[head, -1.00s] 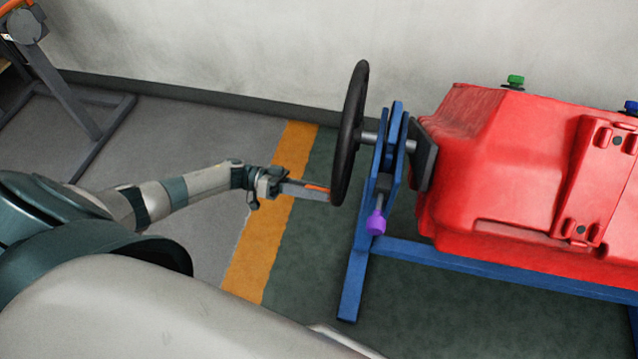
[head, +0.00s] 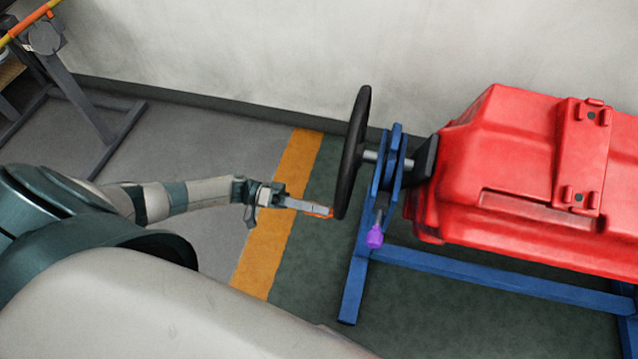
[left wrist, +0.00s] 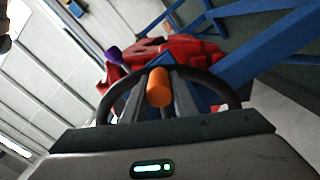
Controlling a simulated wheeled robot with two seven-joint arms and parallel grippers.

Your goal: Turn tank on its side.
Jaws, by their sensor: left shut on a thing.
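The red tank (head: 500,150) is mounted on a blue stand (head: 353,285) and is tilted, with its raised panel facing up and towards me. A black handwheel (head: 353,150) is on a shaft at the tank's left end. A purple knob (head: 375,236) sits on the stand below the shaft. The tank (left wrist: 185,48) shows beyond. My right gripper is not seen.
A pale wall (head: 250,50) runs behind the stand. An orange floor stripe (head: 277,215) lies left of the wheel. A grey frame (head: 85,105) stands at the far left. The floor between the stripe and stand is clear.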

